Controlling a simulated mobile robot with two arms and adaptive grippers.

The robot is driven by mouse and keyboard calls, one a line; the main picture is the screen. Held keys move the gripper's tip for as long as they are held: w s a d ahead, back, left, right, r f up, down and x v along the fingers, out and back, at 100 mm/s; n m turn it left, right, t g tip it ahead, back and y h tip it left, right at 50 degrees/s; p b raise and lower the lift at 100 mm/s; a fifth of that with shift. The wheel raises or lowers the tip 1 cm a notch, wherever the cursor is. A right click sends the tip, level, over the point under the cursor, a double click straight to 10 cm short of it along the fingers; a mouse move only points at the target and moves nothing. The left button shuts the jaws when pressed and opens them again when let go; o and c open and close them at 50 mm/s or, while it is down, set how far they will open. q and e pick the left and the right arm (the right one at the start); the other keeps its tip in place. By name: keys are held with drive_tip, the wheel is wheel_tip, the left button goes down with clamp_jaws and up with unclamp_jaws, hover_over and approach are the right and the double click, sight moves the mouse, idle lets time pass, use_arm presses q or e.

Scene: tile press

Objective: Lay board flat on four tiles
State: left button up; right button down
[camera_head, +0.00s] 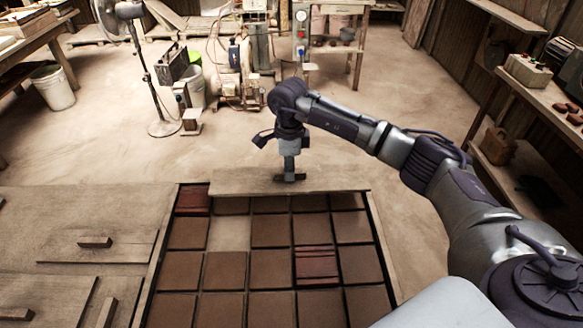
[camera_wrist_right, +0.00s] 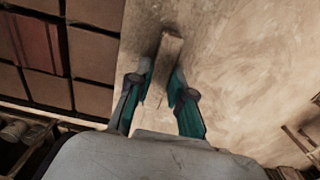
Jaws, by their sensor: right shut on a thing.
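A flat wooden board (camera_head: 245,180) lies across the far edge of the tile grid in the head view. My right gripper (camera_head: 289,174) is shut on the board's raised handle, near its middle. In the right wrist view the two teal fingers (camera_wrist_right: 162,82) flank the wooden handle (camera_wrist_right: 170,48). Brown square tiles (camera_head: 270,275) fill a wooden frame (camera_head: 160,262) in rows. Two tiles are redder and glossier, one at the far left corner (camera_head: 193,198) and one right of middle (camera_head: 317,266). I cannot tell whether the board touches the tiles. My left gripper is not in view.
One tile place (camera_head: 230,236) is bare, in the second row. More boards with handles (camera_head: 95,242) lie on the left. A standing fan (camera_head: 145,80), a white bucket (camera_head: 53,86) and machinery (camera_head: 240,75) stand beyond.

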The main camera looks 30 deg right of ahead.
wheel_tip(320, 180, down, 5)
drive_tip(key=b, duration=0.2)
drive_tip(key=shift+r+b, duration=0.15)
drive_tip(key=shift+b, duration=0.25)
drive_tip(key=shift+f+b, duration=0.45)
drive_tip(key=shift+f, duration=0.2)
drive_tip(key=shift+f+b, duration=0.3)
drive_tip(key=shift+b, duration=0.1)
drive_tip(key=c, duration=1)
unclamp_jaws()
drive_tip(key=shift+o, duration=0.2)
wheel_tip(320, 180, up, 12)
drive_tip(key=shift+r, duration=0.1)
